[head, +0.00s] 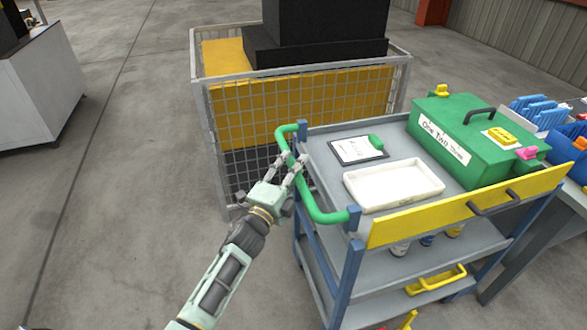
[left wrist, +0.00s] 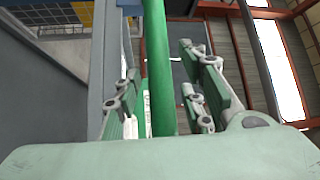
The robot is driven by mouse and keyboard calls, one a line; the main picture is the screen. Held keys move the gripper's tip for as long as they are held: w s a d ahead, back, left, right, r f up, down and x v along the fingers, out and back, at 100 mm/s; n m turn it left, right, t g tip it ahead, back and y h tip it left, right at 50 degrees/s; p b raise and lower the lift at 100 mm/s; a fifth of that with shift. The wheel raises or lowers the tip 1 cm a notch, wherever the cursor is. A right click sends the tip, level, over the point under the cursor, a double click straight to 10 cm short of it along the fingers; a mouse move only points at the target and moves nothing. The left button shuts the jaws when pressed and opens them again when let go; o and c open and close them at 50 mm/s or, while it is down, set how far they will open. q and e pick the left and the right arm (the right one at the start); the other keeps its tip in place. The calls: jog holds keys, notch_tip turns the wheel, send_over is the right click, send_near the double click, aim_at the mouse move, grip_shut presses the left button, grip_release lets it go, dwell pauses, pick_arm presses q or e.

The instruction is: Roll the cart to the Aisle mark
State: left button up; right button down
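The cart (head: 328,178) has grey shelves, blue corner posts and a yellow front panel (head: 460,208). Its green handle (head: 318,203) is on the left end, towards me. My left gripper (head: 291,168) is at the handle, with its fingers around the bar. In the left wrist view the green bar (left wrist: 158,70) runs between the fingers (left wrist: 165,100). A gap shows between the bar and the right-hand fingers, so the gripper looks open. My right gripper is out of view. I see no Aisle mark in either view.
The cart carries a clipboard (head: 358,149), a white tray (head: 394,185) and a green box (head: 470,148). A wire cage (head: 225,140) stands close behind the cart. A bench (head: 578,192) with blue bins is at right. Open floor (head: 120,190) lies at left.

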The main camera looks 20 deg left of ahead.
pick_arm(q)
jog(key=c, duration=0.4)
grip_shut()
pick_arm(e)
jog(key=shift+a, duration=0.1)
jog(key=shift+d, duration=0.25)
pick_arm(q)
jog(key=shift+a, duration=0.15)
